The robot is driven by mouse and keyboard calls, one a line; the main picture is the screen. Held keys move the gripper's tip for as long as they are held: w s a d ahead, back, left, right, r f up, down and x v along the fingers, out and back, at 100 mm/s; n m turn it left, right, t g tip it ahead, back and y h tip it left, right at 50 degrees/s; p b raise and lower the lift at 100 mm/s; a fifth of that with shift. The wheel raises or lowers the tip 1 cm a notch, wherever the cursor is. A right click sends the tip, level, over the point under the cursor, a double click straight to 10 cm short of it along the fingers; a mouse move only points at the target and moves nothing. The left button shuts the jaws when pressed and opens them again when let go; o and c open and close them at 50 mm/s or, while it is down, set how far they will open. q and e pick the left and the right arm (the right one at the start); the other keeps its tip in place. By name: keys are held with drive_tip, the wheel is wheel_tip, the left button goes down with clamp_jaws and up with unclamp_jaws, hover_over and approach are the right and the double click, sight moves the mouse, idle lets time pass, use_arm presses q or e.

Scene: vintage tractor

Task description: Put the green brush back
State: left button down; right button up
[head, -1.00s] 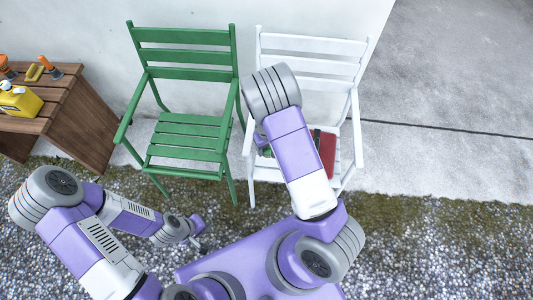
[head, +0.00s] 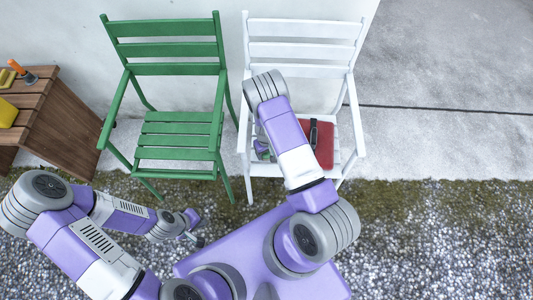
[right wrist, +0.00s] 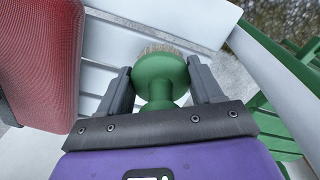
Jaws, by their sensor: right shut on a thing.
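The green brush (right wrist: 160,78) is between the fingers of my right gripper (right wrist: 160,88) in the right wrist view. Its round green body is held and its pale bristles point away from the gripper. In the head view my right gripper (head: 262,150) is over the left part of the white chair's seat, partly hidden by my arm, with a bit of green showing. I cannot tell whether the brush touches the seat. My left gripper (head: 195,228) hangs above the gravel in front of the green chair, its fingers too small to read.
The white chair (head: 304,50) bears a red object (head: 325,150) with a black item on it, right of my right gripper. A green chair (head: 175,155) stands to the left. A wooden table (head: 60,125) at far left holds a yellow container (head: 6,113) and an orange-handled tool (head: 22,70).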

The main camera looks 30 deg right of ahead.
drive_tip(key=shift+f, duration=0.65)
drive_tip(key=shift+f, duration=0.15)
drive_tip(key=o, duration=0.9)
drive_tip(key=shift+o, duration=0.2)
